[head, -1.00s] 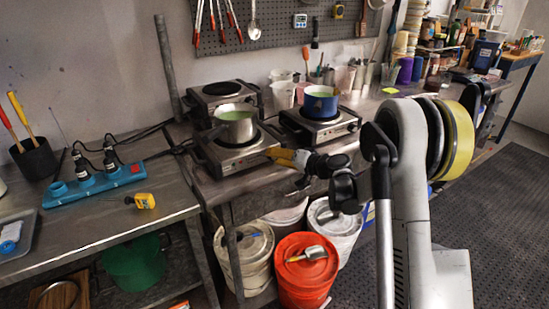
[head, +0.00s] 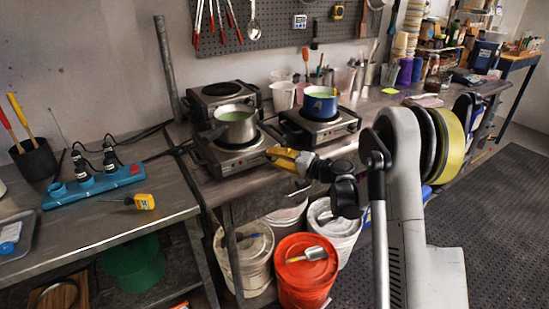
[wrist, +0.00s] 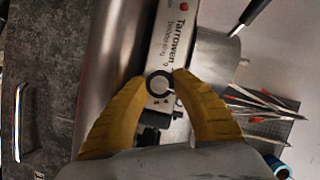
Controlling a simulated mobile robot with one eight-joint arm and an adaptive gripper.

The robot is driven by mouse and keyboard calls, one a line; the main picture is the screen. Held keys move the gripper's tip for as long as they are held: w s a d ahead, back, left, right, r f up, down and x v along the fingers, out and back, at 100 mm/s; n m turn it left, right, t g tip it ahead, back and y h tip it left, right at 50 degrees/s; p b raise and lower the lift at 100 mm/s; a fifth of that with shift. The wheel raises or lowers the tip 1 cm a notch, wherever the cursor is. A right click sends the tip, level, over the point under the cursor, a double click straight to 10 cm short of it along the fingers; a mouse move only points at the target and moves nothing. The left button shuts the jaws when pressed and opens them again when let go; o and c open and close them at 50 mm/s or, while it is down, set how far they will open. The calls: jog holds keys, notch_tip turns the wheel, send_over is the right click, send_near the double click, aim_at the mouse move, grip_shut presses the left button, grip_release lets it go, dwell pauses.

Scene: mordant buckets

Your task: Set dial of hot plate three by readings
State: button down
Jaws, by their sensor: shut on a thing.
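My gripper (head: 270,153) has yellow fingers and is at the front right of the front left hot plate (head: 213,160). In the wrist view its fingertips (wrist: 160,80) are closed on the round dark dial (wrist: 158,84) on a pale front panel marked "Tarrowen" (wrist: 181,25). The dial's marks are too small to read. A steel pot (head: 235,130) with green liquid stands on this hot plate. A blue pot (head: 320,105) with green contents stands on the right hot plate (head: 330,131). The rear hot plate (head: 222,90) is bare. I cannot tell which plate is number three.
A yellow meter with a probe (head: 144,201) lies on the left table, near a blue power strip (head: 95,188). A white display (head: 300,21) and a yellow device (head: 338,12) hang on the pegboard.

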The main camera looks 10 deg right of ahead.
jog(key=c, duration=1)
grip_release()
jog(key=shift+a, duration=0.15)
